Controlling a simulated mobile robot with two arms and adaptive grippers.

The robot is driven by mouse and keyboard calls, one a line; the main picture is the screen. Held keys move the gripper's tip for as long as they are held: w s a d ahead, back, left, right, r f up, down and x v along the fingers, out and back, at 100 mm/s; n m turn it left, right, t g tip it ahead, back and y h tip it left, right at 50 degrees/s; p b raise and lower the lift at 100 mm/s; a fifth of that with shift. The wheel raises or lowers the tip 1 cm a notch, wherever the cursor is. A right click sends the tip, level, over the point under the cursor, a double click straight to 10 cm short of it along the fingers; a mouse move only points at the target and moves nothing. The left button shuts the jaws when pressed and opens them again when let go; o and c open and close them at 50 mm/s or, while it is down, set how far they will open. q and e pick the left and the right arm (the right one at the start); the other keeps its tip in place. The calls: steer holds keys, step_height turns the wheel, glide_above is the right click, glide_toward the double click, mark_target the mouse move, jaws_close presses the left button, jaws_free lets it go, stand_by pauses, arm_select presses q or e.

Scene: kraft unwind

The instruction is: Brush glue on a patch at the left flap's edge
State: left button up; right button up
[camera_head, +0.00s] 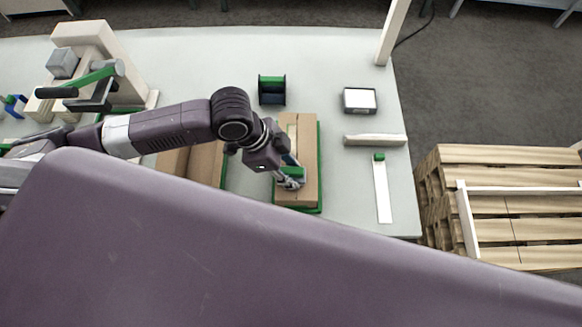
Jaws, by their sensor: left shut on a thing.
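A tan cardboard piece with a centre seam (305,135) lies on a green base (319,170) near the middle of the table. My left gripper (290,182) is over its lower left part, pointing down. It is shut on a small green-handled tool, which looks like the brush (292,172). The fingers hide most of the tool, and I cannot tell whether its tip touches the cardboard. No glue patch can be made out. My right gripper is not in view.
Another tan cardboard piece (208,163) lies to the left, partly under my arm. A green and dark holder (272,90), a white-topped box (359,100), a pale bar (375,140) and a white strip (382,195) stand around. A wooden press (100,50) is at left, pallets (500,155) at right.

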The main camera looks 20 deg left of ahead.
arm_select(q)
steer(key=shift+w+a+p, duration=0.2)
steer(key=shift+w+a, duration=0.1)
steer(key=shift+w, duration=0.75)
steer(key=shift+w+a+p, duration=0.2)
steer(key=shift+w+a, duration=0.05)
steer(key=shift+w, duration=0.85)
steer(key=shift+w+a+p, duration=0.2)
steer(key=shift+w+a, duration=0.1)
steer(key=shift+w, duration=0.75)
steer(key=shift+w+a, duration=0.2)
steer(key=shift+w, duration=0.55)
steer(key=shift+w+a, duration=0.2)
steer(key=shift+w, duration=0.55)
steer(key=shift+w+a, duration=0.2)
steer(key=shift+w, duration=0.55)
steer(key=shift+w+a+b, duration=0.15)
steer(key=shift+w+a, duration=0.1)
steer(key=shift+w, duration=0.55)
steer(key=shift+w+a+b, duration=0.15)
steer(key=shift+w+a, duration=0.05)
steer(key=shift+w, duration=0.6)
steer(key=shift+r+p, duration=0.6)
steer(key=shift+r, duration=2.35)
steer(key=shift+f, duration=0.1)
steer(key=shift+s+f+b, duration=0.1)
steer(key=shift+f+b, duration=1.05)
steer(key=shift+f, duration=1.2)
